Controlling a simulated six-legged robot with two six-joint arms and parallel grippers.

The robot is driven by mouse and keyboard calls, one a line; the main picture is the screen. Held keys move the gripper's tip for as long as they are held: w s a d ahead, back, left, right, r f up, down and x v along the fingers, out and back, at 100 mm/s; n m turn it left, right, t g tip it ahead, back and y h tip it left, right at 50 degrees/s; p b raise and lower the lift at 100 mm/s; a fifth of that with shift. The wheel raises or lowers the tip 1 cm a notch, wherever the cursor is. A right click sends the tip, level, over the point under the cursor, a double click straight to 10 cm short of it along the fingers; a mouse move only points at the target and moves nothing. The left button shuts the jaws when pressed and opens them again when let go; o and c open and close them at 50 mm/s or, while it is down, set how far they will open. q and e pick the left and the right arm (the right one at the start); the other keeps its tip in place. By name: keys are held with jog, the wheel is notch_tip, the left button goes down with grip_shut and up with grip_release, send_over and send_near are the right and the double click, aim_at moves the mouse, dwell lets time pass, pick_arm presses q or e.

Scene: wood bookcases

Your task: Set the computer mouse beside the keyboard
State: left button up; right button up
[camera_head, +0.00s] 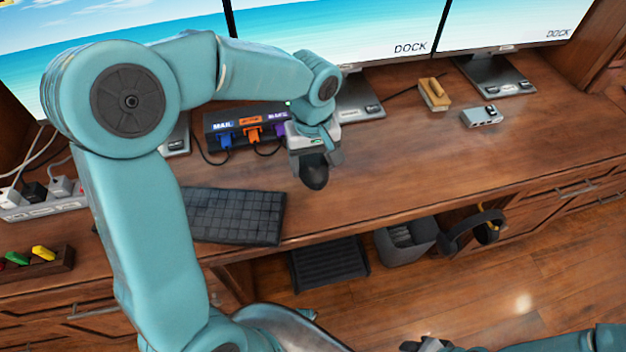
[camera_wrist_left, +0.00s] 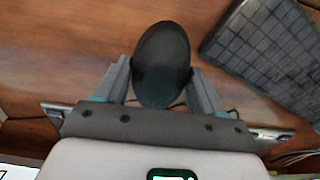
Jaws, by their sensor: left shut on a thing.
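The black computer mouse (camera_head: 315,175) is between the fingers of my left gripper (camera_head: 317,160), to the right of the keyboard (camera_head: 238,216). The left gripper is shut on it. In the left wrist view the mouse (camera_wrist_left: 161,62) is a dark oval between the two fingers (camera_wrist_left: 160,85), and the dark keyboard (camera_wrist_left: 268,50) lies apart at the upper right. I cannot tell whether the mouse touches the desk. My left arm hides the keyboard's left end. My right gripper (camera_head: 428,345) shows only in part at the bottom edge; its fingers are unclear.
A black hub with coloured plugs (camera_head: 245,130) stands behind the keyboard. A wooden-backed brush (camera_head: 434,94) and a grey dock (camera_head: 482,117) lie at the back right. Monitors (camera_head: 385,30) line the back. The desk (camera_head: 430,160) is clear right of the mouse.

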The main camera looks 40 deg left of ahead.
aim_at(313, 160)
pick_arm(q)
notch_tip(313, 160, down, 7)
jog(key=shift+w+b, duration=0.1)
jog(key=shift+b, duration=0.25)
jog(key=shift+r, duration=0.1)
jog(key=o, duration=1.1)
jog(key=shift+f, duration=0.2)
jog(key=shift+c, duration=0.2)
jog(key=shift+r, duration=0.1)
jog(key=shift+r, duration=0.25)
notch_tip(313, 160, up, 12)
jog(key=shift+f+p, duration=0.1)
jog(key=shift+p, duration=0.75)
